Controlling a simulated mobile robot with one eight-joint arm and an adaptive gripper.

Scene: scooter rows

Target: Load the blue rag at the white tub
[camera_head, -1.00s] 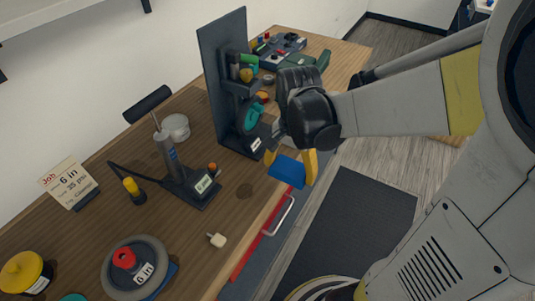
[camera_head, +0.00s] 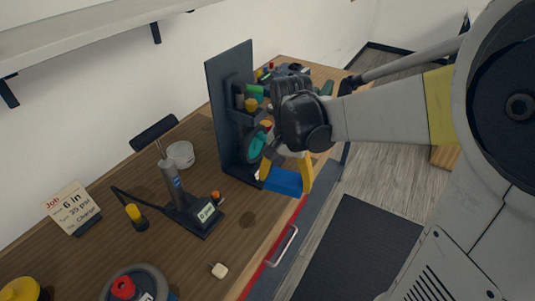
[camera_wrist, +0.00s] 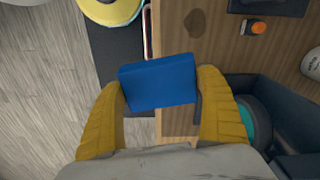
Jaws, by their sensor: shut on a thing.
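The blue rag (camera_head: 283,181) is a flat blue block-like piece held between the yellow fingers of my gripper (camera_head: 286,178). The wrist view shows the rag (camera_wrist: 159,82) between both fingertips of my gripper (camera_wrist: 160,88), above the bench's front edge. A small round white tub (camera_head: 180,155) stands at the back of the wooden bench, left of the dark upright panel. My gripper is to the right of and nearer than the tub, with the panel between them. Part of a white round container (camera_wrist: 312,64) shows at the right edge of the wrist view.
The tall dark panel (camera_head: 231,100) carries tools and a teal wheel. A grey pump stand (camera_head: 190,205) with a label is in front of the tub.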

